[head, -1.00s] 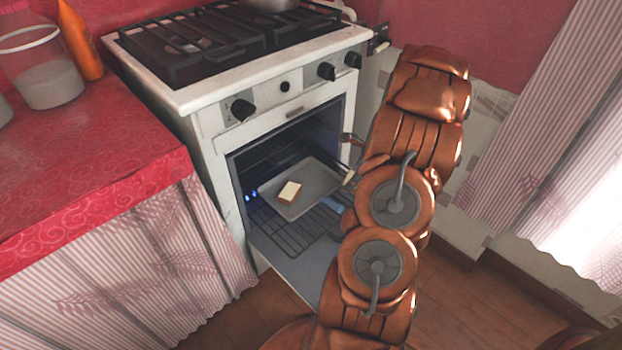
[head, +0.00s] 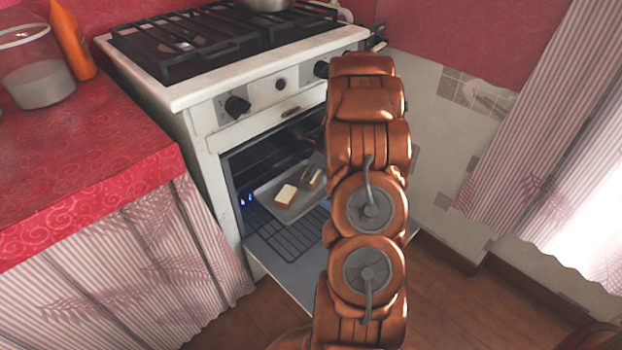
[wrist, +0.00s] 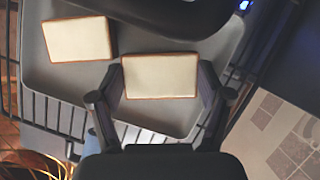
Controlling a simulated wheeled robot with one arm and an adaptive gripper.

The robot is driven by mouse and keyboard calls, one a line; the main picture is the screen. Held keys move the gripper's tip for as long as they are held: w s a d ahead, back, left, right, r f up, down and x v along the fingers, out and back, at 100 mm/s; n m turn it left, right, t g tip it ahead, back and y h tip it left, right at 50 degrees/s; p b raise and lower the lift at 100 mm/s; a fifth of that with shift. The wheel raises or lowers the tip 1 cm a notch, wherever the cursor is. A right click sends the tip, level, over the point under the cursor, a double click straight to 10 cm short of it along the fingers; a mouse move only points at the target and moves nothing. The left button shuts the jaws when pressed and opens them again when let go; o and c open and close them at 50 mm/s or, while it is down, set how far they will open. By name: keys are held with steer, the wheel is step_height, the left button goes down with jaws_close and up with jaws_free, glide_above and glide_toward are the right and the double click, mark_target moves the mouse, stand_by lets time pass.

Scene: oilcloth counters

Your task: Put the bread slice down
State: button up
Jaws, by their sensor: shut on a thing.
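The held bread slice (wrist: 160,77) is pale with a brown crust. It sits between the two fingers of my gripper (wrist: 161,88), which is shut on it, over the baking tray (wrist: 40,72). In the head view the same slice (head: 315,179) shows just left of my arm, inside the oven. I cannot tell whether it touches the tray. A second bread slice (wrist: 77,39) lies flat on the tray, left of the held one and apart from it. It also shows in the head view (head: 285,195).
The oven (head: 232,165) stands open with its door (head: 290,272) down. A wire rack (head: 285,235) is under the tray. A red-covered counter (head: 80,170) is at the left. Pots and burners (head: 200,40) are on top. Bare tray shows around the slices.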

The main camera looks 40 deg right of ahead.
steer(key=shift+f, duration=0.75)
steer(key=o, duration=1)
steer(key=shift+c, duration=0.2)
